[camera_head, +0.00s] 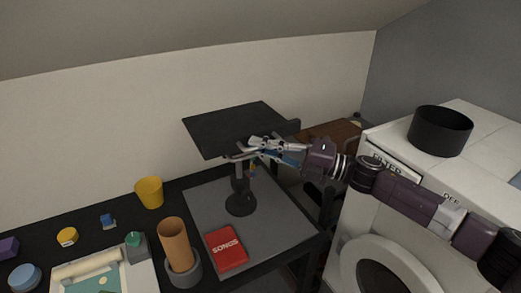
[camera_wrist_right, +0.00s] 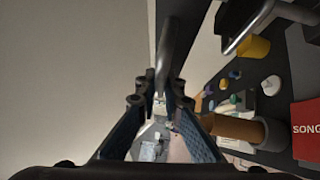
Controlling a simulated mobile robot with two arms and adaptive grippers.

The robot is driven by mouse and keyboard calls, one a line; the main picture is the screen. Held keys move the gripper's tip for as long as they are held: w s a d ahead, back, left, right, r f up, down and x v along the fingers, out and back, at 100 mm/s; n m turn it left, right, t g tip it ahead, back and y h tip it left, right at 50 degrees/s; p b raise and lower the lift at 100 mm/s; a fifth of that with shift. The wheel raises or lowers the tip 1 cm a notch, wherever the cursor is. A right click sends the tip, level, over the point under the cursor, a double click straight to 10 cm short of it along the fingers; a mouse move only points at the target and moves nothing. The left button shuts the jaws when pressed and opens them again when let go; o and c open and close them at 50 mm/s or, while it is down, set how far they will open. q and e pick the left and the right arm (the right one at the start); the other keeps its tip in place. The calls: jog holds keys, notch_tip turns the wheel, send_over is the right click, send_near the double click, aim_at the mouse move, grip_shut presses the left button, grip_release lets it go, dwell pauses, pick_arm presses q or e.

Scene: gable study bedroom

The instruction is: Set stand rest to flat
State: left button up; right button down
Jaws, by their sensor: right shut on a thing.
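The stand's rest (camera_head: 232,127) is a wide dark panel on top of a black stand. It looks close to level in the head view, though I cannot tell its exact tilt. The stand's round base (camera_head: 241,204) sits on a grey mat. My right gripper (camera_head: 250,150) is at the rest's front edge, near the top of the post, shut on a part of the rest. In the right wrist view the rest (camera_wrist_right: 182,28) shows as a dark strip beyond the fingertips (camera_wrist_right: 164,90), with a grey bar between them. My left gripper is out of view.
On the dark table are a red SONGS book (camera_head: 226,249), a brown cylinder (camera_head: 176,245) in a grey holder, a yellow cup (camera_head: 149,192) and a tray (camera_head: 142,266). A white washer (camera_head: 350,255) with a black pot (camera_head: 440,130) stands right. The sloped ceiling is above.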

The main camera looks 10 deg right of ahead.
jog(key=shift+r, duration=0.35)
jog(key=c, duration=2)
grip_release()
jog(key=shift+c, duration=0.2)
jog(key=shift+f, duration=0.15)
jog(key=shift+s+d+f, duration=0.1)
jog(key=shift+d, duration=0.2)
jog(key=v, duration=1.1)
jog(key=shift+d, duration=0.25)
jog(key=shift+s, duration=0.1)
